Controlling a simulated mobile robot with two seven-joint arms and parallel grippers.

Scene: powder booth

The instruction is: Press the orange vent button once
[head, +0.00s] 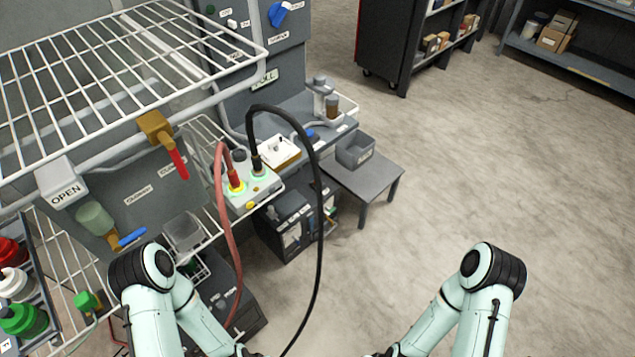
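A small yellow-orange round knob or button (250,205) sits on the front of a pale connector box (262,187) on the wire shelf, left of centre. It is the closest match I see to the orange vent button, but no label on it can be read. A red hose and a black hose plug into the top of the box at lit rings. My two arms come in at the bottom left and bottom right. Their lower ends run out at the bottom edge, so both grippers are outside the picture, well below and apart from the box.
A wire rack (120,70) overhangs the left. The red hose (228,255) and black hose (320,225) loop down in front. A grey table (370,182) stands right; open floor lies beyond.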

